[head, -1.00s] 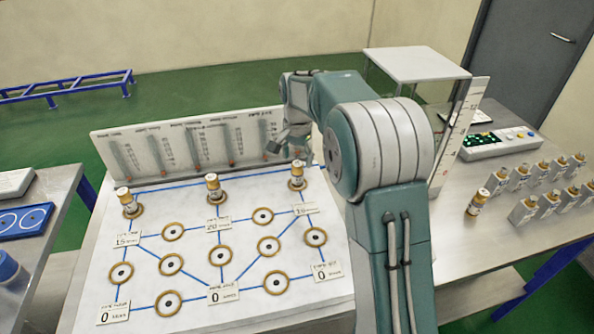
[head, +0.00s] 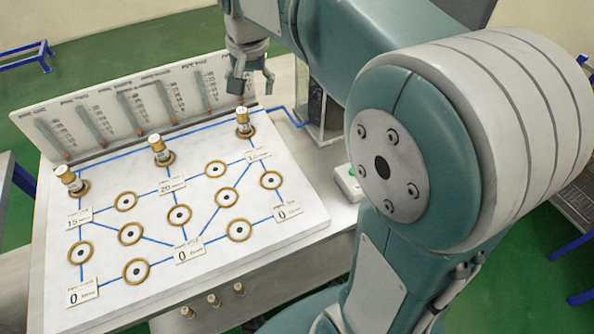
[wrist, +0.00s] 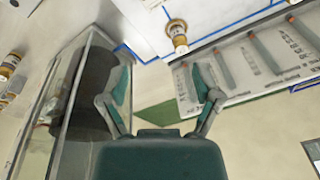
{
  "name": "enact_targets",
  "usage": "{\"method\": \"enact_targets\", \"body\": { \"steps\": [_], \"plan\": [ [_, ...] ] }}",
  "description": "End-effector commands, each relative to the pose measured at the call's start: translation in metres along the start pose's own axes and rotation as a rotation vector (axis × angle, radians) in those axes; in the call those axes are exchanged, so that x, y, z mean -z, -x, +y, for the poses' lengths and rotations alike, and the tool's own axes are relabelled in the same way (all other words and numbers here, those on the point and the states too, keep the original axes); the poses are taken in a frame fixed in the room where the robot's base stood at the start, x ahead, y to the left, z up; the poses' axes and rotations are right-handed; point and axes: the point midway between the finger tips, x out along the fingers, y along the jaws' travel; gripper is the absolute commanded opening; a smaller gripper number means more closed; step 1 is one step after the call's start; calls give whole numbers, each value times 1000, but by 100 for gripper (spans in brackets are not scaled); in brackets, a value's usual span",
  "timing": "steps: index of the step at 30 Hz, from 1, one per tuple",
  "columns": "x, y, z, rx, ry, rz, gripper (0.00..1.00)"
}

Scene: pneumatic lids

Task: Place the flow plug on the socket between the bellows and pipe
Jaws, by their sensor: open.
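The white board (head: 110,185) carries several gold-ringed sockets joined by blue lines. My gripper (head: 252,88) is open and empty, pointing down behind the right plug near the gauge panel. In the wrist view, my gripper (wrist: 160,80) has its fingers spread with nothing between them. A plug in a socket (wrist: 178,38) shows beyond the fingertips. The bellows and pipe labels are unreadable.
An upright gauge panel (head: 90,115) with several scales lines the board's back edge. A transparent case (wrist: 85,100) stands close to my left finger in the wrist view. More small plugs (head: 213,300) show below the board's front edge. My arm covers the right side.

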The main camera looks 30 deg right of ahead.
Motion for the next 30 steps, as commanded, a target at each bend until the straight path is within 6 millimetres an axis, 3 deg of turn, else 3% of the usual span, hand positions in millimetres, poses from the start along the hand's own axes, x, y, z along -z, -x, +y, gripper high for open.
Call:
{"method": "enact_targets", "body": {
  "steps": [3,9,19,24,30],
  "plan": [
    [-30,14,16,22,73,44,82],
    [-79,25,42,49,198,119,82],
    [-158,14,84,74,399,246,82],
    [-182,3,97,76,469,291,82],
    [-188,-1,100,76,489,301,82]
  ]
}}
